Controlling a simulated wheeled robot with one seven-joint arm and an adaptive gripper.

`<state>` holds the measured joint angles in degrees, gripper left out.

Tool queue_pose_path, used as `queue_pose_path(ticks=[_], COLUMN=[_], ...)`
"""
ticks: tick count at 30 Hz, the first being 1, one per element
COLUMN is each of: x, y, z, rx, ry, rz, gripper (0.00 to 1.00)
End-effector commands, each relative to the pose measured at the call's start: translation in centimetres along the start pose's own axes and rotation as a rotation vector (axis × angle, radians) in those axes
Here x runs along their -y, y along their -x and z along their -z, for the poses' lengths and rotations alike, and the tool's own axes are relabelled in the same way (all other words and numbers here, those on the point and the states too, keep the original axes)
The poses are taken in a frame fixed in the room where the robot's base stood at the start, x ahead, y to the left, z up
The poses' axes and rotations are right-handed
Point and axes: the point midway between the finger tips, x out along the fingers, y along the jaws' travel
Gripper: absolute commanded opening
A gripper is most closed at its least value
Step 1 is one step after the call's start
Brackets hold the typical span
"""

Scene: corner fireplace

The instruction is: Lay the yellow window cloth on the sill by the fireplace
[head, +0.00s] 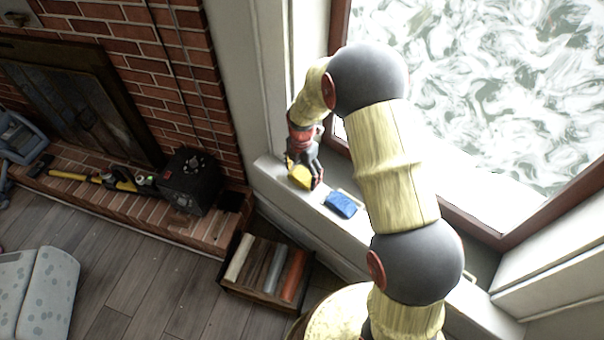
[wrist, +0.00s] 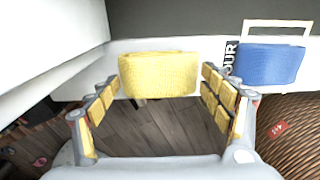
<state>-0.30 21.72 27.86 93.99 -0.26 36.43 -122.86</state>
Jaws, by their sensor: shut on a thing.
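The yellow window cloth (head: 301,178) is a small folded yellow block at the white sill (head: 264,166), near its end by the fireplace. My gripper (head: 304,158) reaches down over the sill and is shut on the cloth. In the wrist view, the yellow cloth (wrist: 158,76) sits between the two yellow-padded fingers of my gripper (wrist: 160,90). The white sill (wrist: 213,53) passes behind it, and floor shows below it. I cannot tell whether the cloth touches the sill. In the head view my gripper partly hides the cloth.
A blue folded cloth or sponge (head: 341,204) lies on the sill just right of the yellow cloth. The window (head: 470,90) rises behind. Below are a crate with coloured rolls (head: 228,287) and a round wicker basket (wrist: 295,140). A black box (head: 190,182) stands on the brick hearth.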

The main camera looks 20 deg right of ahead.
Motion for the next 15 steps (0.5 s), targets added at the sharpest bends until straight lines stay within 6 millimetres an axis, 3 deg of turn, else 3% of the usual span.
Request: queue_pose_path(ticks=[15], x=[-0.01], y=[-0.66], z=[0.00], rx=[0.000], ry=[0.000], rz=[0.000], gripper=[0.59])
